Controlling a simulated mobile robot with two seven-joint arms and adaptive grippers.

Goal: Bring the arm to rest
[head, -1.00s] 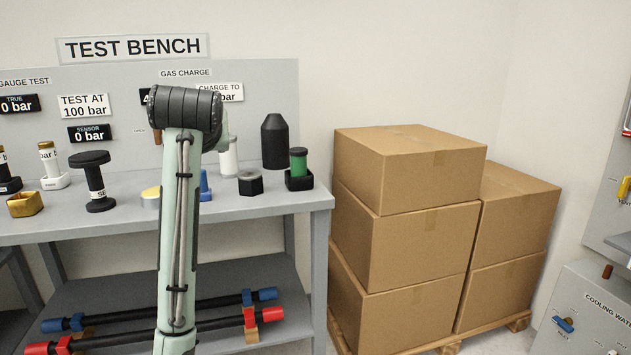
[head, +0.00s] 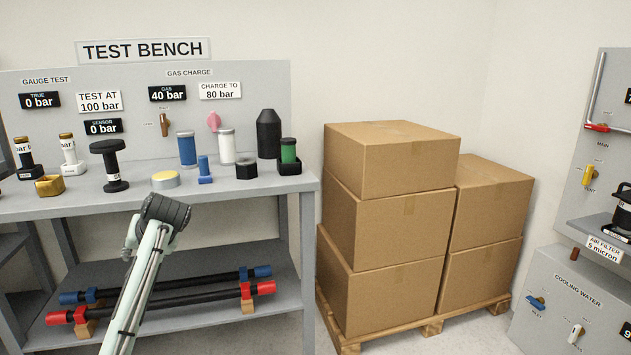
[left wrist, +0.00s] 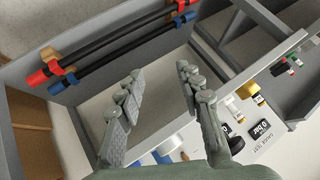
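My left arm (head: 140,280) rises from the bottom left of the head view. Its dark rounded joint (head: 166,211) is in front of the bench's front edge. Its gripper is hidden there. In the left wrist view my left gripper (left wrist: 160,72) has its two grey fingers spread apart with nothing between them. The pale lower shelf and grey bench frame show beyond the fingers. My right gripper is in neither view.
Wall panels are at far right.

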